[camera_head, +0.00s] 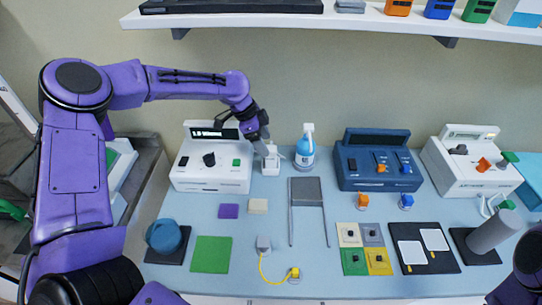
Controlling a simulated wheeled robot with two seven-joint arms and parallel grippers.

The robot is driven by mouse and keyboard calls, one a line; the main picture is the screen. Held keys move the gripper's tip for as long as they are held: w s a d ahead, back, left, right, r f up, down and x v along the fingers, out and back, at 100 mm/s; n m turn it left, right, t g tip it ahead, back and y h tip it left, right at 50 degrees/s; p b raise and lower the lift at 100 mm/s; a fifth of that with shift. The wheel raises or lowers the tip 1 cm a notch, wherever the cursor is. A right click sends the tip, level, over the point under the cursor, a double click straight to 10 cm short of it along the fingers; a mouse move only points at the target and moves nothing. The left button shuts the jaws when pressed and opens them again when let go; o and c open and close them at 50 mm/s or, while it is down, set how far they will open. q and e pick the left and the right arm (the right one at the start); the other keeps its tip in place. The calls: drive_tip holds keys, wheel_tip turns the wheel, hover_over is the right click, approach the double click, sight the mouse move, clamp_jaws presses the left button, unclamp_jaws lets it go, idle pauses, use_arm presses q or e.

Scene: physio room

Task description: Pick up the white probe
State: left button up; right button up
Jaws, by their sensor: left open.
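A small white piece (271,162), which looks like the white probe in its stand, is upright on the blue table just right of the white console. My left gripper (264,148) reaches in from the upper left and points down at the top of this white piece. Its fingers are open and small in the view. They overlap the top of the piece, and I cannot tell whether they touch it. My right gripper is out of view; only a purple part of my right arm shows at the lower right edge.
A white console (213,178) stands left of the probe, and a blue-white spray bottle (305,150) stands close on its right. A dark blue console (375,165) is farther right. A grey frame (306,190) lies in front. A shelf (340,20) hangs above.

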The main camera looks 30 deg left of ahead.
sight(271, 149)
use_arm(q)
drive_tip(key=x, duration=0.2)
drive_tip(key=p+x, duration=0.1)
drive_tip(key=w+x, duration=0.1)
drive_tip(key=x, duration=0.1)
drive_tip(key=shift+w+a+f+p, duration=0.15)
drive_tip(key=shift+f+p, duration=0.15)
drive_tip(key=shift+p, duration=0.1)
drive_tip(key=shift+w+f, duration=0.2)
drive_tip(key=shift+f, duration=0.1)
drive_tip(key=shift+s+r, duration=0.2)
drive_tip(key=shift+s, duration=0.15)
drive_tip(key=shift+s+r, duration=0.1)
drive_tip(key=shift+s, duration=0.05)
drive_tip(key=c, duration=1.2)
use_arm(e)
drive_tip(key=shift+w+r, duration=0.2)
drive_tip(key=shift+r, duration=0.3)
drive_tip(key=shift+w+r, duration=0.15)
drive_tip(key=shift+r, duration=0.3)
use_arm(q)
drive_tip(key=shift+o, duration=0.2)
